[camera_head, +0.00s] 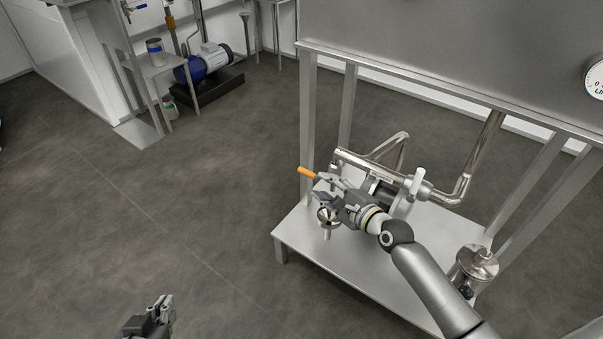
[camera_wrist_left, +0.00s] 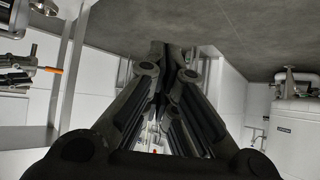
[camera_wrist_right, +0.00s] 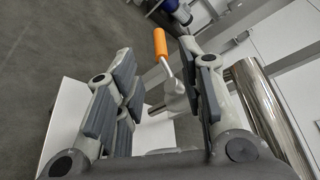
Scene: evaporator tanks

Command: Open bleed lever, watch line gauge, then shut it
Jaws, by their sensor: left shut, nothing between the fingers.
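The bleed lever, with an orange grip (camera_head: 308,173), sticks out to the left from the pipework above the low steel shelf. My right gripper (camera_head: 325,190) is beside it, its fingers spread. In the right wrist view the orange grip (camera_wrist_right: 160,43) and its metal stem show in the gap between the open fingers, closer to the right finger; I cannot tell whether they touch. The line gauge (camera_head: 595,78) is cut off by the right edge and its needle is not readable. My left gripper (camera_head: 165,307) is shut and empty over the floor, away from the lever.
A white-handled valve (camera_head: 417,184) stands on the pipe right of my right gripper. The steel shelf (camera_head: 300,236) lies below, with a steel canister (camera_head: 477,264) at its right. A steel tank (camera_head: 450,50) is above. The floor at left is clear.

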